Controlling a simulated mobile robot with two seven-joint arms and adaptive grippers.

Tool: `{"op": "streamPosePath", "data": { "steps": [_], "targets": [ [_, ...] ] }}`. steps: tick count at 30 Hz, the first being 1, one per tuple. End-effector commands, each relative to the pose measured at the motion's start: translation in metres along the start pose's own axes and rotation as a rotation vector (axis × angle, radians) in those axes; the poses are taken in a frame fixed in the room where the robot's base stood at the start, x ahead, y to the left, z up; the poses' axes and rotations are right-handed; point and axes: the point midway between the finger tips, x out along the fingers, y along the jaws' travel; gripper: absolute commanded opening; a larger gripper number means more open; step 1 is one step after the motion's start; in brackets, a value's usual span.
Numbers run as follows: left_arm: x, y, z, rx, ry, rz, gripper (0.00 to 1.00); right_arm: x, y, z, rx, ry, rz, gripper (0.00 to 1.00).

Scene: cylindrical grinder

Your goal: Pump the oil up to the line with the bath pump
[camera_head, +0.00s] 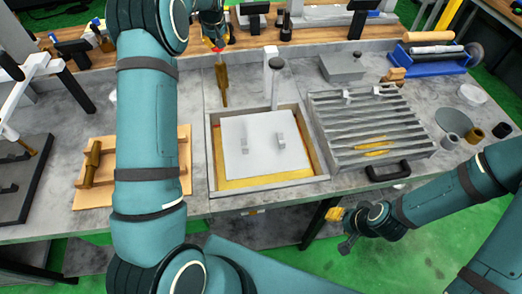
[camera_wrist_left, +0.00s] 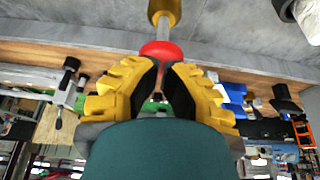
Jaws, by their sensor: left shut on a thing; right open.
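The oil bath (camera_head: 211,150) is a square grey tray. Yellow oil (camera_head: 265,182) shows around a pale plate with two small grips (camera_head: 262,140) inside it. My right gripper (camera_head: 338,215) is open and empty, low in front of the bench.
A post with a dark knob (camera_head: 276,65) stands at the bath's back edge. A slatted grey rack (camera_head: 365,125) is to the right, with a black handle (camera_head: 388,171) in front. A wooden board (camera_head: 174,187) is at left, partly behind my left arm. A blue tray (camera_head: 432,65) is at back right.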

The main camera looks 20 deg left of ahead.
Motion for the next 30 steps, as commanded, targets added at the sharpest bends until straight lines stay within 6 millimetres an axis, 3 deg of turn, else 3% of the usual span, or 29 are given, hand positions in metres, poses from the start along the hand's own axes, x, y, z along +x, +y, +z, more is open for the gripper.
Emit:
{"op": "streamPosePath", "data": {
  "steps": [18,30],
  "targets": [
    [-0.033,0.0,-0.014,0.0,0.002,0.0,0.0,-0.023,-0.009,-0.003,0.0,0.0,0.0,0.47],
    [-0.034,0.0,-0.015,0.0,0.002,0.0,0.0,-0.024,-0.009,-0.003,0.0,0.0,0.0,0.47]
  ]
}}
